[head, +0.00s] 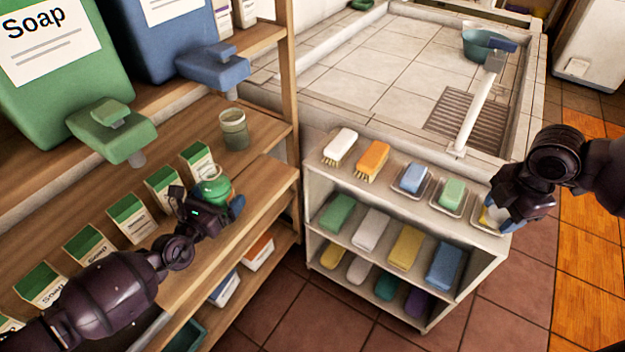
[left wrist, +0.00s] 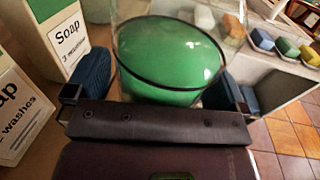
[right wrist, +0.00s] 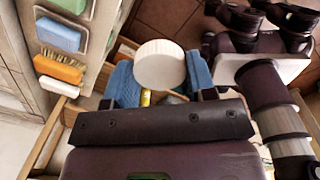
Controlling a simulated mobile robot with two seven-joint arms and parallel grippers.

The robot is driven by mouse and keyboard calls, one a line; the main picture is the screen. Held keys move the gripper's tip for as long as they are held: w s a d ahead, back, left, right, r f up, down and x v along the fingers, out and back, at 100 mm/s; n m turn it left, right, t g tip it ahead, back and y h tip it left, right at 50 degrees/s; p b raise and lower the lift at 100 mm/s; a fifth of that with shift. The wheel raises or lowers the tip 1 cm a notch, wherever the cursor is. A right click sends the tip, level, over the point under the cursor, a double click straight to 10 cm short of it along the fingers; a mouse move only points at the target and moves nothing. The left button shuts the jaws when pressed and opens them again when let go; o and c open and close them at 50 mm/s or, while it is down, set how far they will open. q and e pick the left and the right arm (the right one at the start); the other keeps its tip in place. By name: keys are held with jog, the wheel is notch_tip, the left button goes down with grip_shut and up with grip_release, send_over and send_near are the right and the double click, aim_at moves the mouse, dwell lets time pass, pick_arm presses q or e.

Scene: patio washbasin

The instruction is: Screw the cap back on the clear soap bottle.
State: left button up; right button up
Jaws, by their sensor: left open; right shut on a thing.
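The clear soap bottle (head: 212,186), with green liquid inside, stands on the wooden shelf at my left gripper (head: 208,203). In the left wrist view the bottle (left wrist: 172,60) fills the space between and just beyond the blue fingertips. My left gripper is open; whether a finger touches the bottle I cannot tell. No cap shows on the bottle, though its top is cut off in the wrist view. My right gripper (head: 508,208) is shut on a round white cap (right wrist: 159,64), above the right end of the white rack. In the head view its fingers partly hide the cap.
A second clear jar (head: 234,130) stands behind the bottle. Soap cartons (head: 128,218) line the wooden shelf, below large green (head: 70,70) and blue dispensers. The white rack (head: 410,190) holds brushes and soaps in dishes. A tiled basin (head: 380,65) lies behind it.

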aim_at(206, 196)
pick_arm(q)
jog(key=c, duration=1.1)
jog(key=shift+c, duration=0.8)
jog(key=shift+r, duration=0.1)
jog(key=shift+r, duration=0.1)
